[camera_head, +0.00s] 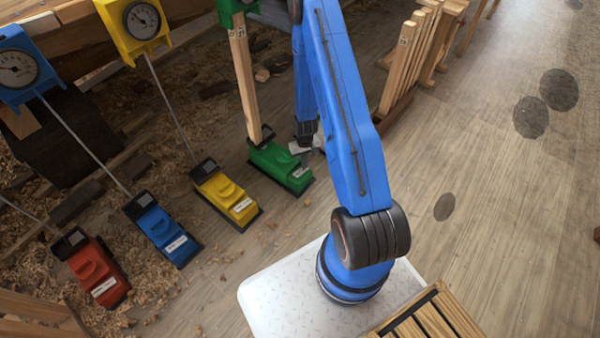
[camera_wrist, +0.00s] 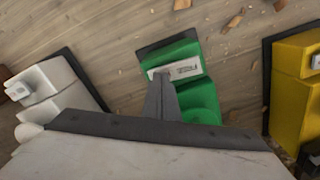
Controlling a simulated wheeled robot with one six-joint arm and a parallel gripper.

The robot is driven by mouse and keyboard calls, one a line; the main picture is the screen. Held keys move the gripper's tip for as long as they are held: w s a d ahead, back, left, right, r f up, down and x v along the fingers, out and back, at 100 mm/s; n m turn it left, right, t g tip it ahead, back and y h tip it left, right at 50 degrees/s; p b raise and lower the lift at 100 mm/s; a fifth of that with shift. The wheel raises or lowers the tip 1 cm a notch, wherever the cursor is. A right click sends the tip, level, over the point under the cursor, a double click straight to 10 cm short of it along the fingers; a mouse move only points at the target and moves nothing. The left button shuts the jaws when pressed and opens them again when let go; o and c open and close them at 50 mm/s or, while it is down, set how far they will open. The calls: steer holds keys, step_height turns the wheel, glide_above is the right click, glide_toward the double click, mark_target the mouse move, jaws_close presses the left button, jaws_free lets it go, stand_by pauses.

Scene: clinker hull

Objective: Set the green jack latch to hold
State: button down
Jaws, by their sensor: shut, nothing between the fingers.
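The green jack (camera_head: 280,167) sits on the floor with a wooden post rising from its black head. It also shows in the wrist view (camera_wrist: 200,97). On its sloping end is a pale latch plate (camera_wrist: 187,70) with small lettering, too small to read. The latch setting cannot be told. My gripper (camera_wrist: 159,75) is shut and empty. In the wrist view its tip overlaps the left part of the plate; whether it touches cannot be told. In the head view my gripper (camera_head: 300,148) is beside the green jack, partly hidden by my arm.
Yellow (camera_head: 225,197), blue (camera_head: 162,229) and red (camera_head: 92,267) jacks stand in a row to the left. A white jack (camera_wrist: 62,88) is left of the green one in the wrist view. A wooden rack (camera_head: 402,65) stands beyond. Shavings litter the floor; the right side is open.

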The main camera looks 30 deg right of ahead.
step_height(320, 180, up, 7)
steer(key=shift+f, duration=0.2)
stand_by(0.6)
stand_by(0.5)
steer(key=s+a+r+t, duration=0.1)
steer(key=a+r, duration=0.2)
steer(key=r, duration=0.9)
steer(key=s+a+r+n+t, duration=0.1)
steer(key=s+a+r, duration=0.15)
steer(key=r, duration=0.95)
steer(key=s+a+r, duration=0.1)
steer(key=a+r, duration=0.2)
steer(key=r, duration=0.9)
steer(key=s+a+r+t, duration=0.1)
steer(key=s+a+r, duration=0.2)
steer(key=s+r, duration=0.6)
steer(key=s+a+r+n+t, duration=0.1)
steer(key=s+a+r, duration=0.3)
steer(key=s+r, duration=0.5)
steer(key=s, duration=0.7)
steer(key=shift+s+a+r+t, duration=0.15)
steer(key=shift+s+r+t, duration=0.05)
steer(key=shift+s+t, duration=0.2)
